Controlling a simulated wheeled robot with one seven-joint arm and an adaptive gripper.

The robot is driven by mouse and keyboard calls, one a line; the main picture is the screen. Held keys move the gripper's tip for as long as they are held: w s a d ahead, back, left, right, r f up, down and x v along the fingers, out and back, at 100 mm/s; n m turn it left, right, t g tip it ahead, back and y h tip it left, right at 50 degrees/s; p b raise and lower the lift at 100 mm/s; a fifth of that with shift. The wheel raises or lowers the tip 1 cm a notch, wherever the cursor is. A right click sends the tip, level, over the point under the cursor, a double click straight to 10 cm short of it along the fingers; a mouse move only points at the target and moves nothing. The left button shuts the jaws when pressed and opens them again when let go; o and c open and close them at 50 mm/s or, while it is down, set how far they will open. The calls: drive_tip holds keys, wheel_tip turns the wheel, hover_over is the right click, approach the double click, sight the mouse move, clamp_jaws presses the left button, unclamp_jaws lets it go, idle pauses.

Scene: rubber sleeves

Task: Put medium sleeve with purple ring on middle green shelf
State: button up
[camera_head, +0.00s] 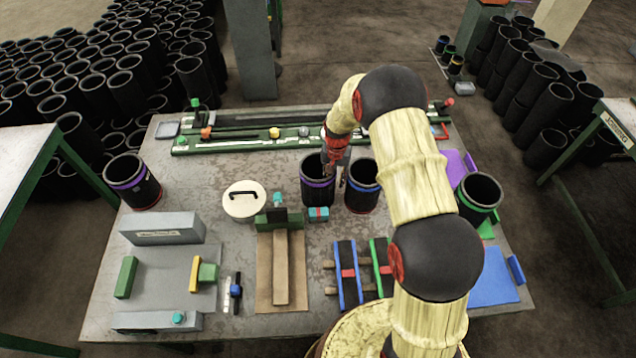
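A black sleeve with a purple ring (318,190) stands upright near the middle of the grey worktable. My gripper (336,172) points down at the right side of this sleeve's open top. One finger seems to be inside the rim and the other outside, toward the neighbouring sleeve. Whether the fingers press on the wall is too small to tell. Another black sleeve with a purple ring (134,183) stands at the table's left edge and has a red band at its base. No shelf clearly marked as the middle green one can be made out.
A sleeve with a blue ring (361,192) stands close on the right. A green-ringed sleeve (478,198) is farther right. Green-framed tables flank the worktable at left (22,160) and right (618,122).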

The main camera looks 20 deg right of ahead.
drive_tip(key=shift+c, duration=0.8)
clamp_jaws()
drive_tip(key=shift+w+r, duration=0.1)
